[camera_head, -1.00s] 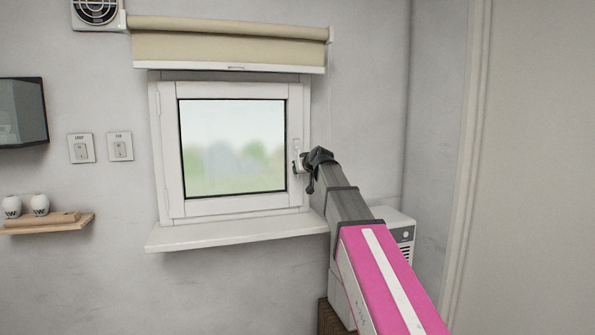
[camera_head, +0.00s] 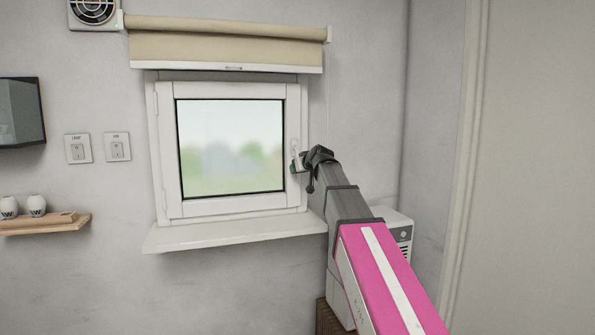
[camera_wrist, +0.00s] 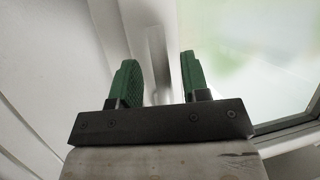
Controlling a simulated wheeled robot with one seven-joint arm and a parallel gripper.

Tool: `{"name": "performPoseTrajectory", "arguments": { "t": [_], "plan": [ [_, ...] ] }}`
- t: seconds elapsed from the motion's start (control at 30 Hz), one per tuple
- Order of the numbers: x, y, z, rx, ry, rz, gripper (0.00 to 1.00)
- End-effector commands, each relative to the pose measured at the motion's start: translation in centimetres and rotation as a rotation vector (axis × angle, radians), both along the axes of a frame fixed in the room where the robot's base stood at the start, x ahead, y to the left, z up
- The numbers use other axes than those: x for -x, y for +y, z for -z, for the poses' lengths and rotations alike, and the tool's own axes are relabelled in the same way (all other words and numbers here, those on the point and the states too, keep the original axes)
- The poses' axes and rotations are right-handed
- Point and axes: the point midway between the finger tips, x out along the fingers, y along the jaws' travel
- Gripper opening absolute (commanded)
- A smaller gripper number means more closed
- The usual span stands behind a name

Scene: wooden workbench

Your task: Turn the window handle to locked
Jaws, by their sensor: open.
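The white window (camera_head: 230,209) is closed in its frame, with its handle on the right side of the sash. The handle (camera_wrist: 158,62) shows in the wrist view as a pale upright bar between my two green fingers. My gripper (camera_wrist: 160,75) is open, with one finger on each side of the bar and gaps visible. In the head view my gripper (camera_head: 295,164) is at the right edge of the sash and hides most of the handle. Whether the fingertips touch the handle or sash cannot be told.
A white sill (camera_head: 235,233) juts out below the window. A beige roller blind (camera_head: 228,48) hangs above it. A white boxy appliance (camera_head: 397,222) stands to the right, behind my arm. Switches (camera_head: 78,149) and a small shelf (camera_head: 45,224) are on the left wall.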

Motion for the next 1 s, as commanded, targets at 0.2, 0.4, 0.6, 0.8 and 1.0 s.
{"name": "performPoseTrajectory", "arguments": {
  "t": [0.2,0.4,0.6,0.8,1.0],
  "plan": [
    [3.8,-1.8,-1.5,0.000,-0.002,0.002,0.42],
    [6.4,-3.2,-2.8,0.001,-0.002,0.001,0.42],
    [7.6,-3.9,-3.4,0.001,-0.001,0.001,0.42],
    [7.8,-4.0,-3.5,0.001,-0.001,0.001,0.42],
    [7.7,-4.0,-3.3,0.002,0.002,0.001,0.42]
  ]
}}
